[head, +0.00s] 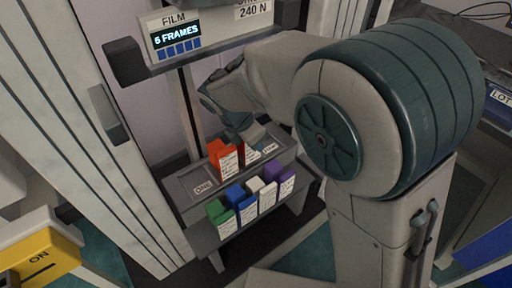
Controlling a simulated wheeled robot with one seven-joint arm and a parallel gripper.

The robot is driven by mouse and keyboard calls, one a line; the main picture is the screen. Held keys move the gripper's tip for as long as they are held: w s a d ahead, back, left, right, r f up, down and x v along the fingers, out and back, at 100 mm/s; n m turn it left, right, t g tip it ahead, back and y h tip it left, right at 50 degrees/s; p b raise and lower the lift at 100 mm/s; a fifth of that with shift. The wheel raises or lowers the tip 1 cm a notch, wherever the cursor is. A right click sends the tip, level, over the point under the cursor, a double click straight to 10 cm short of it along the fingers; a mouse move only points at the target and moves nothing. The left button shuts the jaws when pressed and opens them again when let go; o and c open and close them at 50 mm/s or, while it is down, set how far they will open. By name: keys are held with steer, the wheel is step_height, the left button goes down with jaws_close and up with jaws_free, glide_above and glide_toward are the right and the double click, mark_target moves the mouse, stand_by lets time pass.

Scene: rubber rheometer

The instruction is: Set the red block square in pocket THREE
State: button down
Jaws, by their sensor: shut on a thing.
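My gripper (246,138) is small and partly hidden by its own wrist. It is shut on a block with a dark red side and a white label, the red block (243,150), at the right part of a grey pocket tray (183,192). The tray's right label (270,147) is small and seems to read THREE. I cannot tell whether the block is seated in that pocket or just above it, or whether it is square. An orange-red block (215,150) with a white label stands in the middle of the tray, just left of the held block.
The pocket marked ONE (203,188) at the tray's left looks empty. A lower front shelf holds green (219,215), blue (236,196), white (258,186) and purple (275,173) labelled blocks. A display (177,36) reading 5 FRAMES hangs above. A yellow box (40,248) is at lower left.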

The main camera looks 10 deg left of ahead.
steer(key=shift+f, duration=0.2)
steer(key=shift+f, duration=0.15)
steer(key=c, duration=1.5)
jaws_free()
steer(key=shift+o, duration=0.2)
steer(key=shift+r, duration=0.25)
steer(key=p+v, duration=0.1)
steer(key=v, duration=0.1)
steer(key=shift+a+r, duration=0.1)
steer(key=shift+r, duration=0.3)
steer(key=s+a+p, duration=0.2)
steer(key=s+a, duration=0.6)
steer(key=s, duration=0.1)
steer(key=shift+s, duration=0.15)
